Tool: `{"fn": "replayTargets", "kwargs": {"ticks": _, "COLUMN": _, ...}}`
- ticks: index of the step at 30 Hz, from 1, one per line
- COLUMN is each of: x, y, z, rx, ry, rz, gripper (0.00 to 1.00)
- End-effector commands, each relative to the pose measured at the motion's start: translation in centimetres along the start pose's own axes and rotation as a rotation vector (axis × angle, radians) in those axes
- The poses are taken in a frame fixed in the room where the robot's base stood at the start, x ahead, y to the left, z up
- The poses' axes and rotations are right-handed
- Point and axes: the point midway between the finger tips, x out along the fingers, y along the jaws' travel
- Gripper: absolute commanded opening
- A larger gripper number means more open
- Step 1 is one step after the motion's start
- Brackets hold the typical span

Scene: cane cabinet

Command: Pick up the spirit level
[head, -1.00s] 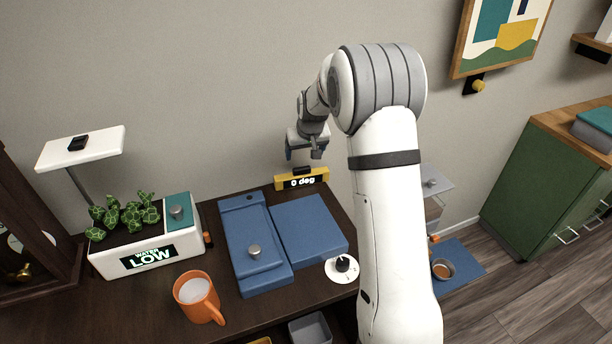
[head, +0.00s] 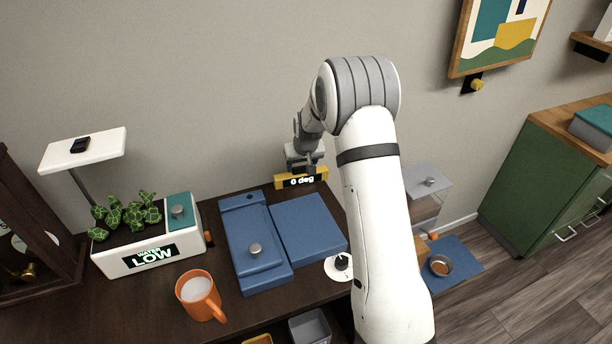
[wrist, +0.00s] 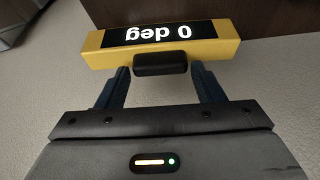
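The spirit level is a yellow bar with a black display reading "0 deg" (head: 301,181). It stands at the back of the dark cabinet top, near the wall. In the wrist view the yellow level (wrist: 225,42) lies just beyond my fingertips, with a black knob (wrist: 160,64) on it. My gripper (wrist: 160,82) is open, its two blue fingers apart on either side of the knob.
A blue two-part case (head: 310,225) with a grey knob lies in front of the level. A white dial (head: 339,268), an orange mug (head: 199,295) and a planter with cacti (head: 148,252) stand on the cabinet top (head: 150,305). The wall is close behind.

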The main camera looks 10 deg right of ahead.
Motion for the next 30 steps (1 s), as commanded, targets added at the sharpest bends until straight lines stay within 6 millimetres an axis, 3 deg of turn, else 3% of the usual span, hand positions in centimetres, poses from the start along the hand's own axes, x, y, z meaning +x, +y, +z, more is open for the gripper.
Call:
{"fn": "replayTargets", "kwargs": {"ticks": 16, "x": 0.0, "y": -0.1, "z": 0.0, "rx": -0.001, "ry": 0.0, "rz": 0.0, "gripper": 0.16}}
{"fn": "replayTargets", "kwargs": {"ticks": 25, "x": -0.5, "y": -0.1, "z": -0.3, "rx": -0.002, "ry": 0.002, "rz": 0.0, "gripper": 0.15}}
{"fn": "replayTargets", "kwargs": {"ticks": 30, "x": -3.0, "y": -0.1, "z": -1.4, "rx": -0.002, "ry": 0.006, "rz": 0.0, "gripper": 0.15}}
